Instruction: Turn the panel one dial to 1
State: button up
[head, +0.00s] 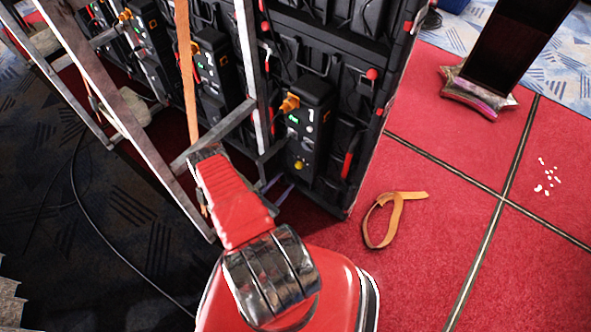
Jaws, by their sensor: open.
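The nearest black control box (310,130), marked with a white 1, is on the back of the video wall, right of centre. An orange plug (289,103) sits at its upper left. A small green light and small grey round parts show on its face, with a yellow knob (299,165) near the bottom. I cannot tell which part is the dial, or its setting. My red arm reaches up and left from the lower middle, and its visible end is left of and apart from the box. I cannot make out my gripper's fingers.
Metal struts (252,70) and an orange strap (187,75) stand left of the box. More similar boxes (212,80) line the wall to the left. An orange strap loop (385,222) lies on the red floor. A dark stand (480,93) is at upper right. Black cable runs at left.

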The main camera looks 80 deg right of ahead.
aim_at(298, 168)
jog(key=x, duration=0.9)
jog(key=shift+c, duration=0.4)
jog(key=c, duration=1)
